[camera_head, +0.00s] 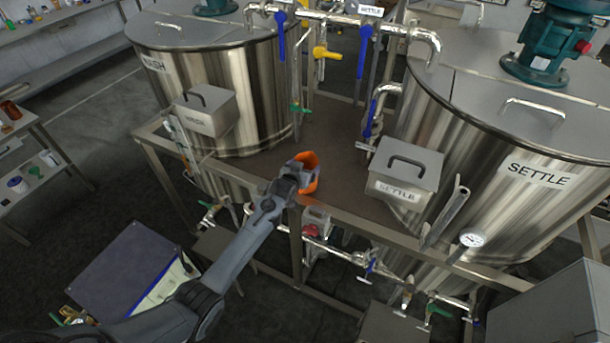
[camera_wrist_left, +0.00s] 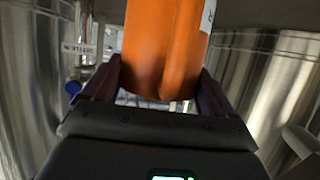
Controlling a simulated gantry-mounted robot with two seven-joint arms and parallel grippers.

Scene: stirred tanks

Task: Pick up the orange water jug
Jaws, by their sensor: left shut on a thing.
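The orange water jug (camera_head: 309,171) is near the front edge of the brown platform between the two steel tanks, in the head view. My left gripper (camera_head: 300,177) is shut on it, and the arm and gripper hide part of it. In the left wrist view the jug (camera_wrist_left: 165,45) fills the upper middle, with a bit of a white label at its right edge. The left gripper's fingers (camera_wrist_left: 160,90) stand on either side of it. I cannot tell whether the jug touches the platform. My right gripper is not in view.
A SETTLE tank (camera_head: 480,130) stands right and another tank (camera_head: 225,75) left, each with a grey box in front. Pipes and valves (camera_head: 370,262) run below the platform's front rail. Pipes with blue and yellow handles (camera_head: 320,52) cross behind. A shelf (camera_head: 25,155) stands far left.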

